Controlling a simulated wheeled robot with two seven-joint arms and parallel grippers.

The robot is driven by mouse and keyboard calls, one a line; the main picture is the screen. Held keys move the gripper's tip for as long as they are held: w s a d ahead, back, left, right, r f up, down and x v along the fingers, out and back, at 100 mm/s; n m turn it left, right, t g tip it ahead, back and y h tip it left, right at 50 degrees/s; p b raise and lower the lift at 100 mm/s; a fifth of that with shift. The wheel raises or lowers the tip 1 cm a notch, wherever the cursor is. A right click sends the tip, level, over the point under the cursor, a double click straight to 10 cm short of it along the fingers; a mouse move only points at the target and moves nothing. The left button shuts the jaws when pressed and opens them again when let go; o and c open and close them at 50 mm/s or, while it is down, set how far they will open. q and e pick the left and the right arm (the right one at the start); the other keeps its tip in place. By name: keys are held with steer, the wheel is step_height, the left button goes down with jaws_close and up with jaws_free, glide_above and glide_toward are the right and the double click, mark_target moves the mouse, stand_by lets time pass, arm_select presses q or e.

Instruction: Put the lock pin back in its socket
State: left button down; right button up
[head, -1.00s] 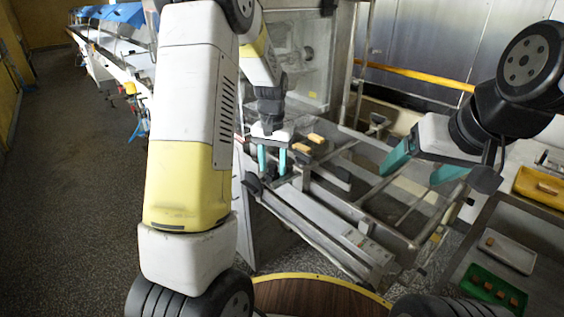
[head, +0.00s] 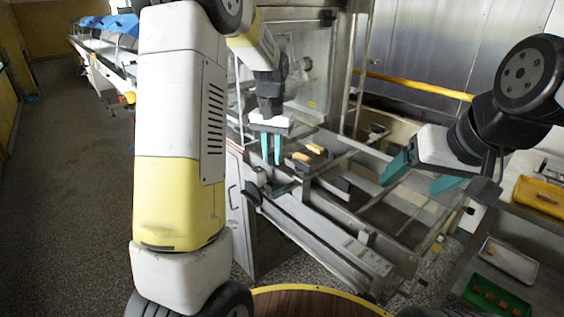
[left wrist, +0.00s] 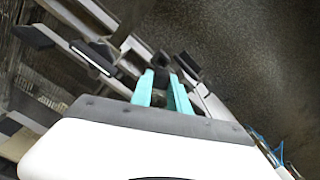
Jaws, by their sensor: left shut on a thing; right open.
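My left gripper (head: 271,163), with teal fingers pointing down, is over the left front part of the metal machine frame (head: 310,228). Its fingers are close together. In the left wrist view, a small dark piece, apparently the lock pin (left wrist: 160,74), shows at the fingertips (left wrist: 166,84), partly hidden by them. I cannot make the pin out in the head view. A black block (head: 252,192) sits on the frame's left corner below the gripper. I cannot tell which part is the socket. My right gripper (head: 422,176) is open and empty over the frame's right side.
Orange-brown bars (head: 316,148) lie on the frame just right of my left gripper. A yellow tray (head: 522,190), a white tray (head: 518,265) and a green tray (head: 470,296) stand at right. Open floor (head: 85,220) is at left.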

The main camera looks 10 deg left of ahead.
mark_target(272, 155)
arm_select(q)
steer(key=shift+r, duration=4.2)
